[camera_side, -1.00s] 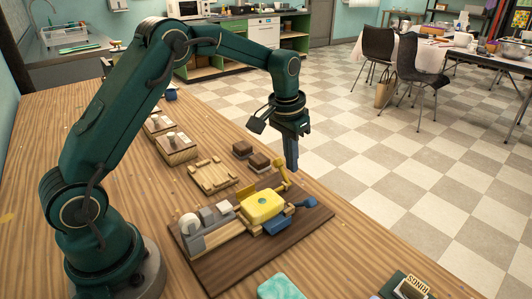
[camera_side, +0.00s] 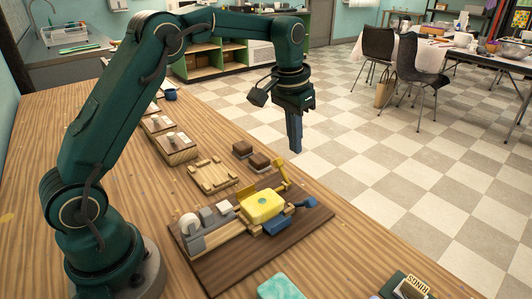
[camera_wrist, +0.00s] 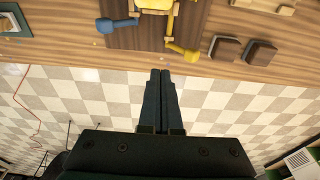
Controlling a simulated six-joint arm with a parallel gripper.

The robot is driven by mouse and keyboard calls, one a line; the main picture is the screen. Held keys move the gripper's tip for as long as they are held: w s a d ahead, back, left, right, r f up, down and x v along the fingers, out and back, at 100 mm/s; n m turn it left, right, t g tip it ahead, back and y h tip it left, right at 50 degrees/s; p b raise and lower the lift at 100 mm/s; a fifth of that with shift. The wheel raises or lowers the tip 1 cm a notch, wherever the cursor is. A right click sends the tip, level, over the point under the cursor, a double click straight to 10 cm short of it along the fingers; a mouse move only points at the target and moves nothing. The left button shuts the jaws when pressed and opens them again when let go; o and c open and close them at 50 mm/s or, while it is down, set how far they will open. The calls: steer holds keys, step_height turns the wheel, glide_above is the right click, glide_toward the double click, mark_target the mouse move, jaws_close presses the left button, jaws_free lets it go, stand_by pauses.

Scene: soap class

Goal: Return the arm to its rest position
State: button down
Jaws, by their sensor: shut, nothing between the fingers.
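My gripper (camera_side: 296,150) is shut with nothing between its fingers. In the side view it hangs pointing down, above and beyond the table's right edge, apart from everything on the table. In the wrist view its two dark fingers (camera_wrist: 160,75) lie together, with the checkered floor behind them. My arm is raised and bent, reaching out over the table from its base at the left.
A dark wooden board (camera_side: 222,276) on the table (camera_side: 150,200) holds a yellow block (camera_side: 262,206) and a fixture with blue and yellow handles. Two brown blocks (camera_side: 258,162), a wooden tray (camera_side: 213,186) and a teal block (camera_side: 281,287) lie nearby. The air around my gripper is free.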

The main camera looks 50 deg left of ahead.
steer(key=s+d+r+t, duration=0.3)
steer(key=s+r, duration=0.7)
steer(key=r, duration=0.1)
steer(key=s+f, duration=0.7)
steer(key=s, duration=0.5)
steer(key=shift+s+d+t, duration=0.25)
steer(key=shift+d+t, duration=0.1)
steer(key=shift+t, duration=0.05)
stand_by(0.6)
